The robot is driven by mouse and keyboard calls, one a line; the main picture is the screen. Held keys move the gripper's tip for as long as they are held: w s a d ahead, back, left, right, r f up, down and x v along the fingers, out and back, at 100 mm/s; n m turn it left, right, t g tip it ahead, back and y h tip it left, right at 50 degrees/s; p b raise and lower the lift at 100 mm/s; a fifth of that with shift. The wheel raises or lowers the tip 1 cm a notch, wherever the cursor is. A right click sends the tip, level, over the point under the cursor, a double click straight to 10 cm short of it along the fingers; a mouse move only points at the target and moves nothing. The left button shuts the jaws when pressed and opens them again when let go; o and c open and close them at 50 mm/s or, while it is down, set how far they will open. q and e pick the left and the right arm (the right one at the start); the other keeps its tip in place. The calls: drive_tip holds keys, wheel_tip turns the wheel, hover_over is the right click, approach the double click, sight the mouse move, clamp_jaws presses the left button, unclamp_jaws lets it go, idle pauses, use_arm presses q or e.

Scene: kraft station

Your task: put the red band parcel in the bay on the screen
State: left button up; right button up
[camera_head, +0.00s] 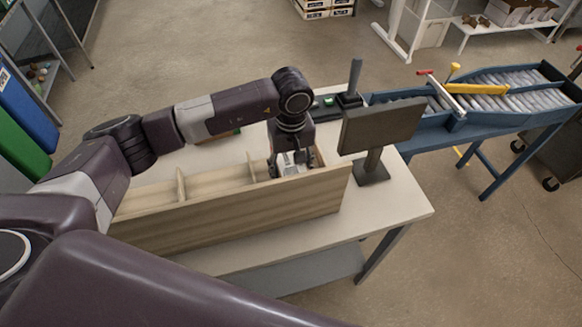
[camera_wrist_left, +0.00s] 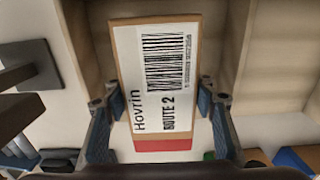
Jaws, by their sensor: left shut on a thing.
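The red band parcel (camera_wrist_left: 165,75) fills the middle of the left wrist view. It is a brown box with a white label reading "Hovrin" and "ROUTE 2", a barcode and a red strip at its near end. My left gripper (camera_wrist_left: 159,100) is shut on it, one finger on each side. In the head view my left gripper (camera_head: 288,160) is down at the right-end bay of the wooden bay rack (camera_head: 240,216), with the pale parcel (camera_head: 292,170) partly hidden in it. The screen (camera_head: 380,126) stands right of the rack; its text is not visible. My right gripper is not in view.
The rack has upright dividers (camera_head: 180,185) and a tall front wall. It stands on a pale table (camera_head: 400,205). A blue roller conveyor (camera_head: 480,105) lies beyond the screen. The table's right front corner is clear.

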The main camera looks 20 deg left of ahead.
use_arm(q)
drive_tip(key=shift+f, duration=0.25)
drive_tip(key=o, duration=1.6)
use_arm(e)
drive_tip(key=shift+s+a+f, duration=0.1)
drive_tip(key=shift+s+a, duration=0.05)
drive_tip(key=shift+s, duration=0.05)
use_arm(q)
drive_tip(key=shift+r, duration=0.2)
wheel_tip(320, 180, up, 10)
drive_tip(key=b, duration=0.4)
drive_tip(key=shift+r, duration=0.2)
drive_tip(key=shift+r+b, duration=0.3)
drive_tip(key=shift+r, duration=0.45)
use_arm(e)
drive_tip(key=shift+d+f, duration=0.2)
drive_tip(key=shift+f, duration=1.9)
